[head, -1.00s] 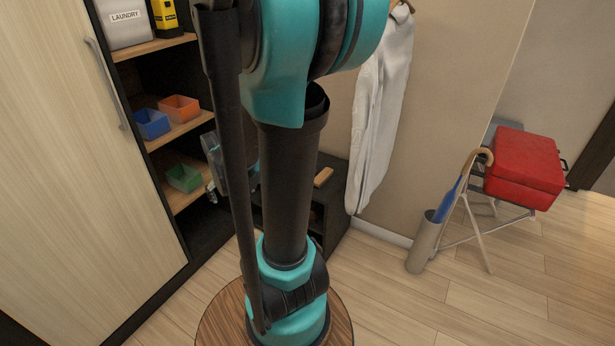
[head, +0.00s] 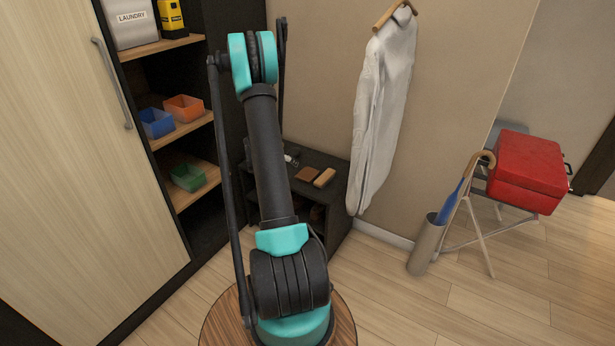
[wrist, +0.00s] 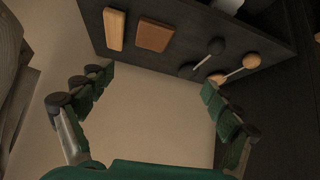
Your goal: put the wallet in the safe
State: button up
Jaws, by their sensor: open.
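The wallet looks to be the flat brown rectangle (head: 307,174) on top of the low dark bench at the back wall. It also shows in the wrist view as a brown rectangle (wrist: 154,36), lying flat beside a longer tan block. My gripper (wrist: 156,80) is open and empty, its green fingers spread wide. In the wrist view the wallet lies beyond the fingertips, apart from them. In the head view I cannot make out my gripper. I cannot identify a safe in either view.
The tan block (head: 325,178) lies close beside the wallet. A white shirt (head: 383,110) hangs right of the bench (head: 337,197). Shelves with colored bins (head: 185,108) stand left. A red case (head: 527,172) is far right.

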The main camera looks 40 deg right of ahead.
jog(key=m, duration=0.1)
send_near(307, 174)
jog(key=shift+w+d+f+h, duration=0.2)
jog(key=shift+d+f, duration=0.2)
jog(key=shift+w+d+f+h, duration=0.2)
jog(key=shift+d+f, duration=0.2)
jog(key=shift+a+f+x, duration=0.15)
jog(key=shift+x, duration=1.3)
jog(key=shift+a+f+x, duration=0.15)
jog(key=shift+x, duration=1.3)
jog(key=shift+c, duration=0.4)
jog(key=c, duration=1)
jog(key=shift+r, duration=0.1)
